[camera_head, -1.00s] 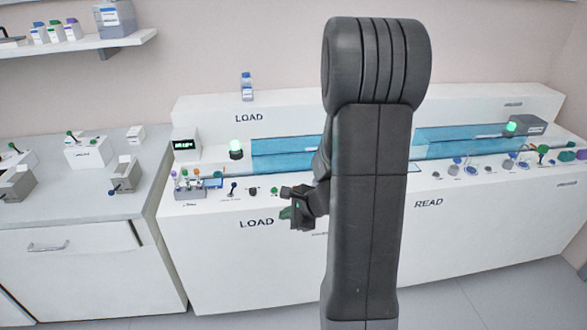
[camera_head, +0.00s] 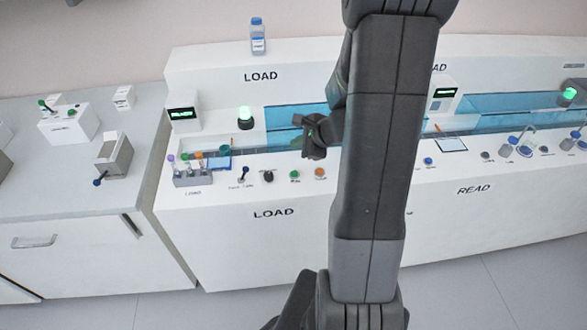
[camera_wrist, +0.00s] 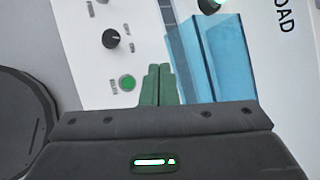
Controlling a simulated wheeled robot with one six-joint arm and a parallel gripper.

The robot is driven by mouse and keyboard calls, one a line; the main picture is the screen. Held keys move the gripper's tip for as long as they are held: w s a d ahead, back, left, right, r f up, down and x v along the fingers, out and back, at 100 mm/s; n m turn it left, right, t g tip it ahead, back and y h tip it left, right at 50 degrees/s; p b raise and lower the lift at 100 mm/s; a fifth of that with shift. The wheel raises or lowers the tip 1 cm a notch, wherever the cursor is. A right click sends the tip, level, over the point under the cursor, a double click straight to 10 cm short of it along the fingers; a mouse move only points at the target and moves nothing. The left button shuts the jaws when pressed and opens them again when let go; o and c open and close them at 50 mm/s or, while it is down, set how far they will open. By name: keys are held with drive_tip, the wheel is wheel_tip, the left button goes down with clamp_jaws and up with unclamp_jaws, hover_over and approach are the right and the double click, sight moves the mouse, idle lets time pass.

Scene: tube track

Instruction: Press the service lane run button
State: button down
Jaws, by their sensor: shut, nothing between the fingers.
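A green button (camera_head: 294,175) sits on the white LOAD panel, between a black knob (camera_head: 268,176) and an orange button (camera_head: 320,172). Its label is too small to read, so I cannot tell whether it is the service lane run button. In the wrist view the green button (camera_wrist: 127,83) is just left of my fingertips, with the black knob (camera_wrist: 111,39) beyond it. My gripper (camera_wrist: 158,70) is shut and empty, its green fingers together. In the head view my gripper (camera_head: 308,136) is in front of the blue channel, behind the button row in the picture.
The clear blue channel (camera_wrist: 215,55) stands close to the right of my fingers. A READ section with flasks (camera_head: 508,146) lies right. A side counter (camera_head: 60,195) stands left.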

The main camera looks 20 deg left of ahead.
drive_tip(key=shift+f, duration=0.1)
drive_tip(key=b, duration=0.8)
hover_over(297, 177)
wheel_tip(297, 177, down, 9)
drive_tip(key=shift+w+r, duration=0.1)
drive_tip(key=shift+r, duration=0.05)
idle(1.6)
drive_tip(key=shift+f+b, duration=0.3)
drive_tip(key=shift+f, duration=0.15)
